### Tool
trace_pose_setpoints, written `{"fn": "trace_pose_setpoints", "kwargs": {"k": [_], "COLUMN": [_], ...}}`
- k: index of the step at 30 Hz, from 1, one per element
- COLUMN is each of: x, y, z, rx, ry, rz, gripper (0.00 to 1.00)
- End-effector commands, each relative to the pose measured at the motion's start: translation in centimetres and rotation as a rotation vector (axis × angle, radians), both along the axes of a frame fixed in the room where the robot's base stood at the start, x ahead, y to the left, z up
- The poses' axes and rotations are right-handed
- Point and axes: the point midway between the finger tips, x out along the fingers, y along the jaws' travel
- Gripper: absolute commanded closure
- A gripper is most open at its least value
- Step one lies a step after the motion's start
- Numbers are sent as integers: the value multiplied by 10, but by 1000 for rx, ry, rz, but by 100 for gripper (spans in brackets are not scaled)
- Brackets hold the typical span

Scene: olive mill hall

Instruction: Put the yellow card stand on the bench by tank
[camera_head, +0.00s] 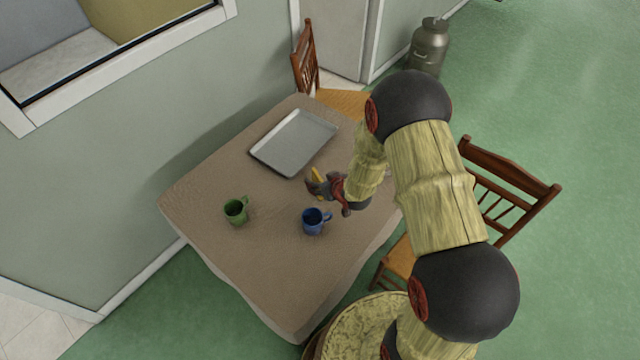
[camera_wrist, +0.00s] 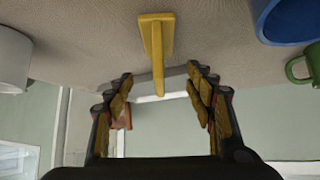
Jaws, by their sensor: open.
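The yellow card stand (camera_head: 317,175) is on the cloth-covered table (camera_head: 215,180), partly hidden by my gripper (camera_head: 325,189) in the head view. In the wrist view, the yellow card stand (camera_wrist: 157,45) shows as a flat plate with a thin part reaching toward the gap between my fingers. My gripper (camera_wrist: 160,88) is open around that line, with one finger on each side and clear space between each finger and the stand.
A blue mug (camera_head: 313,222) stands close to my gripper, and a green mug (camera_head: 236,211) farther left. A white cup (camera_wrist: 12,60) shows in the wrist view. A grey tray (camera_head: 280,155) lies behind. Chairs (camera_head: 510,172) flank the table; a metal can (camera_head: 430,45) stands beyond.

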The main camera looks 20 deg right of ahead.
Motion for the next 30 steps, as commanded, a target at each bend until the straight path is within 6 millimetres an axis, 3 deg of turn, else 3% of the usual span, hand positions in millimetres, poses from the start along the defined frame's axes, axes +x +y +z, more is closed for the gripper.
{"fn": "trace_pose_setpoints", "kwargs": {"k": [15, 23, 30], "x": [47, 49, 49], "y": [9, 9, 9], "z": [-38, -38, -38], "rx": [-1, -1, -1], "ry": [1, 1, 1], "rz": [-1, -1, -1], "gripper": [45, 45, 58]}}
